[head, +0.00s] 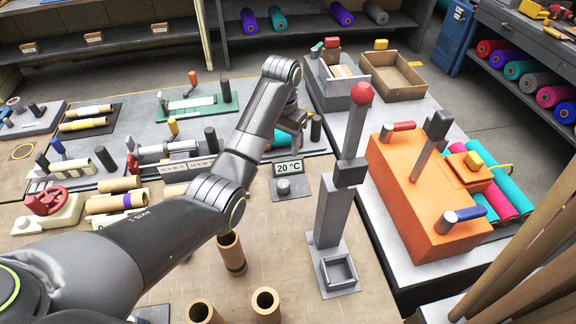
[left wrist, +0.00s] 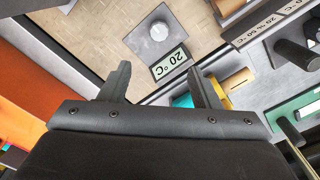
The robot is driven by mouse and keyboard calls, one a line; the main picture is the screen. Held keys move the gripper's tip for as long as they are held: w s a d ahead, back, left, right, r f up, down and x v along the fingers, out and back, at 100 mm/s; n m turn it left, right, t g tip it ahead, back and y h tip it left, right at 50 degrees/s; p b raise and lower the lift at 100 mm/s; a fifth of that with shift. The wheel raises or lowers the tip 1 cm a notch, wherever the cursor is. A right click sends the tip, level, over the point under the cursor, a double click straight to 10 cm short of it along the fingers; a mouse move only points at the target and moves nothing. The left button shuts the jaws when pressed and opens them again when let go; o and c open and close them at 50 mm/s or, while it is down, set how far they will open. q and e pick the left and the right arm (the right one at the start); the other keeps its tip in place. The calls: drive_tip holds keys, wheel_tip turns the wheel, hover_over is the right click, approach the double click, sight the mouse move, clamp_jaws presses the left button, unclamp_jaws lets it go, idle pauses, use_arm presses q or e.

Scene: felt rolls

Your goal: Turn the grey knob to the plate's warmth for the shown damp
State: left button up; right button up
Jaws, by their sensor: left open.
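The grey knob (head: 284,187) sits on a small grey panel on the brown bench, just in front of a display (head: 289,168) reading 20 °C. In the left wrist view the knob (left wrist: 158,30) has a light pointer mark, and the display (left wrist: 169,62) appears upside down. My left gripper (head: 291,124) is open and empty, beyond the knob in the head view and apart from it. Its two fingers (left wrist: 160,82) show spread in the wrist view. A label strip (head: 189,171) with several printed values stands left of the knob; its text is too small to read surely. My right gripper is out of view.
A tall grey post with a red-ball lever (head: 361,94) stands right of the knob. An orange machine (head: 400,190) is farther right. Cardboard tubes (head: 265,304) stand in front. Bare bench lies around the knob's panel.

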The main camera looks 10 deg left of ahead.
use_arm(q)
drive_tip(key=b, duration=0.4)
hover_over(283, 183)
wheel_tip(283, 183, down, 6)
wheel_tip(283, 183, down, 5)
drive_tip(key=shift+s+f+p, duration=0.1)
drive_tip(key=shift+p, duration=0.4)
wheel_tip(283, 183, down, 5)
drive_tip(key=shift+d, duration=0.1)
drive_tip(key=shift+f, duration=0.45)
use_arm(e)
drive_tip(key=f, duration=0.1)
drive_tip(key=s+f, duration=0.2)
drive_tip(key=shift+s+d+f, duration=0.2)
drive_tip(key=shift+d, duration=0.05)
